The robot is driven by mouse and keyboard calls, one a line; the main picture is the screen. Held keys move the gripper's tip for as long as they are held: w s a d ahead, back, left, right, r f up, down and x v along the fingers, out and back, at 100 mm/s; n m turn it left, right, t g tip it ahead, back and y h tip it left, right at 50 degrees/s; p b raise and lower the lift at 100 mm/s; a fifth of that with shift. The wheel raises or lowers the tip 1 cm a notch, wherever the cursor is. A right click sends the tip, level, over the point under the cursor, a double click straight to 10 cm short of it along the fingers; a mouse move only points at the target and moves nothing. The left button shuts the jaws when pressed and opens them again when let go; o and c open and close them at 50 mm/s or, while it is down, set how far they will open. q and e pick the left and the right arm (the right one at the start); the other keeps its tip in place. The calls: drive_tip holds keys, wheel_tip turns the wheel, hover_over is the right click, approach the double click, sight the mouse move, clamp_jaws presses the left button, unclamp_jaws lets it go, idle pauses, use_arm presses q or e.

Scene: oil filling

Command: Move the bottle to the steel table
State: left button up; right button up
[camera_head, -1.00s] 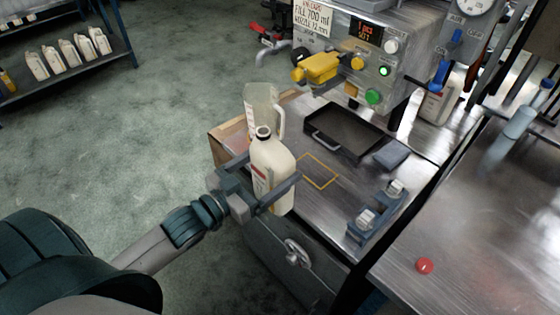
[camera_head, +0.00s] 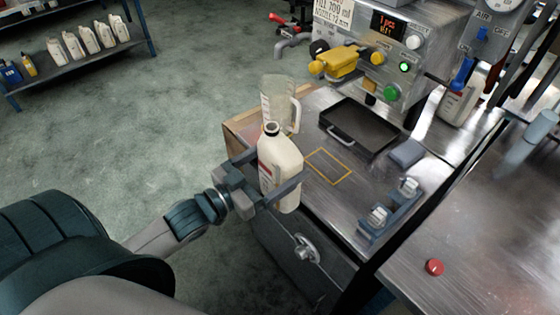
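A cream bottle (camera_head: 280,160) with a dark open neck and a red-and-white label is upright at the left edge of the filling bench. My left gripper (camera_head: 276,188) has its fingers on both sides of the bottle and is shut on it. Whether the bottle's base touches anything is hard to tell. The steel table (camera_head: 480,240) is at the right, with a red cap (camera_head: 434,267) on it. My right gripper is not in view.
A clear measuring jug (camera_head: 279,100) stands just behind the bottle. The bench holds a yellow-outlined square (camera_head: 328,166), a black tray (camera_head: 358,128) and a blue-grey clamp fixture (camera_head: 392,207). A yellow nozzle (camera_head: 337,62) juts from the machine. Another bottle (camera_head: 459,103) stands behind.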

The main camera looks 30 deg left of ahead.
sight(296, 173)
use_arm(q)
drive_tip(key=shift+d+r, duration=0.1)
drive_tip(key=shift+d, duration=0.05)
drive_tip(key=shift+s+d+n+t+y, duration=0.2)
drive_tip(key=shift+d+n+y, duration=0.1)
drive_tip(key=shift+d+y, duration=0.2)
drive_tip(key=shift+s+d+n+t+y, duration=0.1)
drive_tip(key=shift+s+d+n+y, duration=0.15)
drive_tip(key=shift+d+y, duration=0.2)
drive_tip(key=shift+s+d+n+y, duration=0.2)
drive_tip(key=shift+d+n+y, duration=0.2)
drive_tip(key=shift+d, duration=0.2)
drive_tip(key=shift+s+d+r+n+y, duration=0.3)
drive_tip(key=shift+d+n+y, duration=0.2)
drive_tip(key=shift+y, duration=0.4)
drive_tip(key=shift+s+d+r+n+y, duration=0.15)
drive_tip(key=shift+d+r+n+y, duration=0.2)
drive_tip(key=shift+n+y, duration=0.35)
